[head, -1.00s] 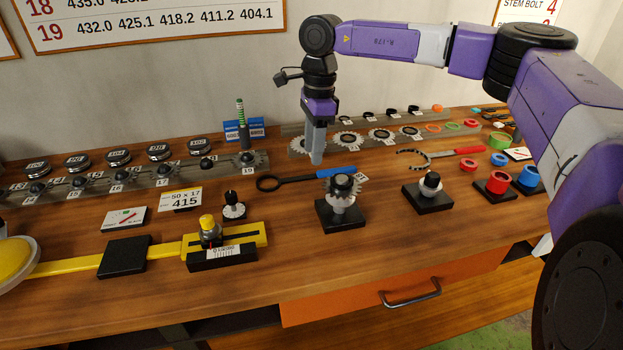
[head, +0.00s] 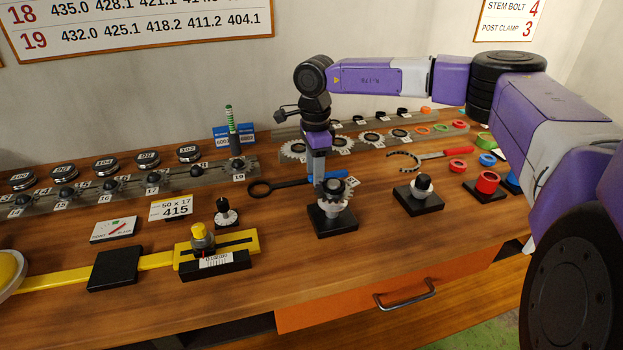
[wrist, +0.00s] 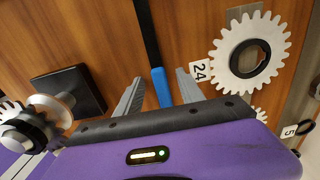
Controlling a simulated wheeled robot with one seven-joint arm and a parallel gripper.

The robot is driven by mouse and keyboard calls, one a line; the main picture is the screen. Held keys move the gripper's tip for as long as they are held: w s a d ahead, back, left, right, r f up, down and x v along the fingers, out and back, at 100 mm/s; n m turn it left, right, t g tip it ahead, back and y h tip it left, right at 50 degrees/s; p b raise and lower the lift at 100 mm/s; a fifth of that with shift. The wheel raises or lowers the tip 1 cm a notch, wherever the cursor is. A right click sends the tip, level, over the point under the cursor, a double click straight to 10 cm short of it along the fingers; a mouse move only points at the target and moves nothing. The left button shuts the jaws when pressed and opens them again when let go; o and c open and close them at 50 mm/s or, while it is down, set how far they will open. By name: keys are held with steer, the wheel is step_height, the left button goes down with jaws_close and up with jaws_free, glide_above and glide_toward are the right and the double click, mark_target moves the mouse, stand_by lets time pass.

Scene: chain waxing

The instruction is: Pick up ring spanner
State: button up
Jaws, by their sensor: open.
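The ring spanner (head: 283,184) lies on the wooden bench in the head view, with a black ring end at left and a blue handle at right. My gripper (head: 318,186) points down at the blue handle, just behind the sprocket stand. In the wrist view the spanner's blue handle (wrist: 161,90) runs between the two grey fingers of my gripper (wrist: 158,88), which are apart. Its black shaft extends toward the top of that view. I cannot tell the exact height of the fingertips above the bench.
A sprocket on a black stand (head: 332,218) stands close in front of my gripper. A rail with toothed sprockets (head: 293,150) lies behind. A second black stand (head: 420,200) and a red-handled hook spanner (head: 440,157) are to the right. A toothed sprocket (wrist: 246,55) shows beside the fingers.

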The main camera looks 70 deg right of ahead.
jaws_close()
steer(key=shift+r, duration=0.1)
